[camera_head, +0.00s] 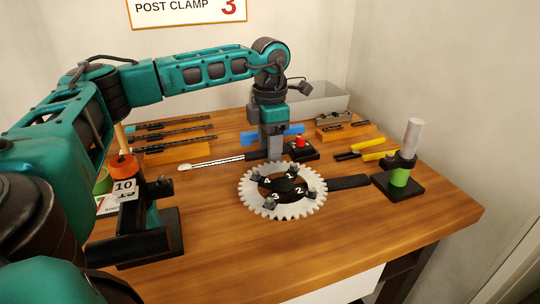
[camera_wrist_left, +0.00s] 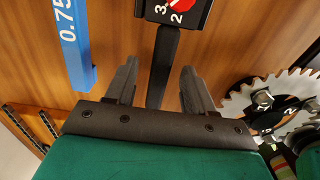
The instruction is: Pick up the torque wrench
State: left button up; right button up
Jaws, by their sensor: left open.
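The torque wrench appears to be the long tool with a silver shaft (camera_head: 208,162) and a dark handle, lying on the table left of my left gripper (camera_head: 271,150). In the left wrist view a black bar (camera_wrist_left: 164,62) runs between the two fingers of my left gripper (camera_wrist_left: 160,82), from a black block with a red numbered dial (camera_wrist_left: 178,8). The fingers are open, with gaps on both sides of the bar. The block with its red top (camera_head: 301,146) is just right of the gripper. The gripper hides where shaft and block may join. My right gripper is not in view.
A blue bar (camera_wrist_left: 73,40) lies beside the gripper, behind it in the head view. A toothed chainring (camera_head: 256,204) lies in front. The front table (camera_head: 230,255) is clear.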

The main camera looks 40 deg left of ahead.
pick_arm(q)
grip_shut()
dwell(0.5)
jog(key=shift+r, duration=0.1)
